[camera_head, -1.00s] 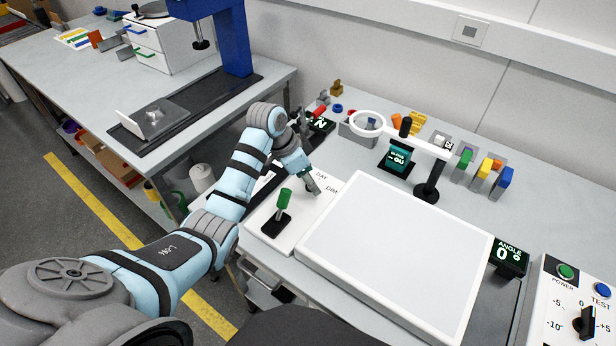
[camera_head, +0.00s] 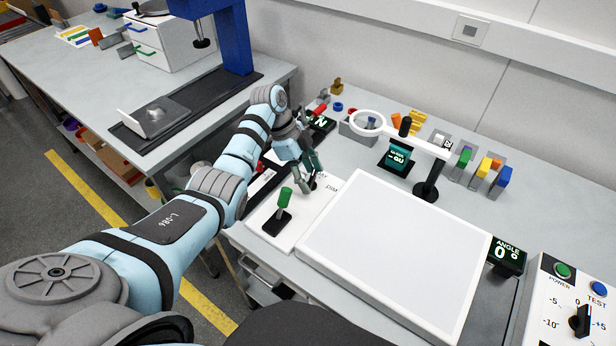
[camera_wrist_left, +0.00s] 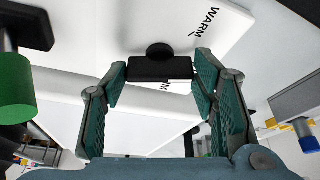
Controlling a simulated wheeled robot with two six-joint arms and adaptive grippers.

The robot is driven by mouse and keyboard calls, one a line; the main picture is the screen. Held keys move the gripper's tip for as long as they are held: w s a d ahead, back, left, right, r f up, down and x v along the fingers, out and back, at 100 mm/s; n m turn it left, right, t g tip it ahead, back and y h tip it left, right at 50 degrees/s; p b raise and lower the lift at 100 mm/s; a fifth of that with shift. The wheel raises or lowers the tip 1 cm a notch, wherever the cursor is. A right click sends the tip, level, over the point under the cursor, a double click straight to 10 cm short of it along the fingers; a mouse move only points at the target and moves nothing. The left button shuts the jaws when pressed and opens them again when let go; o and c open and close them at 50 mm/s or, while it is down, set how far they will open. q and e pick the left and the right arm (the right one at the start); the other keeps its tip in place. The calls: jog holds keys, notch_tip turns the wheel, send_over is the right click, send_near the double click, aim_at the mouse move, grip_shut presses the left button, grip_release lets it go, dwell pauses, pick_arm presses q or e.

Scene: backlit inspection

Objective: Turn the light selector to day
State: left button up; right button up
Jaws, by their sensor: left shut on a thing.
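The light selector is a small black knob (camera_wrist_left: 158,70) on a white panel (camera_head: 265,228). In the left wrist view it lies between the tips of my left gripper (camera_wrist_left: 160,82), which is shut on it. The word WARM shows on the panel beyond the knob, and another label is partly covered by it. In the head view my left gripper (camera_head: 312,182) reaches down to the panel's far end and hides most of the knob and part of the lettering. I cannot read which label the knob points to. My right gripper is not in view.
A green-handled lever (camera_head: 285,200) stands on the same panel, close in front of the gripper. A large white light panel (camera_head: 395,255) lies to the right.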

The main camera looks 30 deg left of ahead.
pick_arm(q)
jog(key=shift+w+f+m+g+b, duration=0.15)
jog(key=shift+m+g+b, duration=0.55)
jog(key=shift+m+b, duration=1.2)
jog(key=o, duration=1.2)
jog(key=shift+c, duration=0.2)
jog(key=v, duration=1.2)
jog(key=shift+d, duration=0.1)
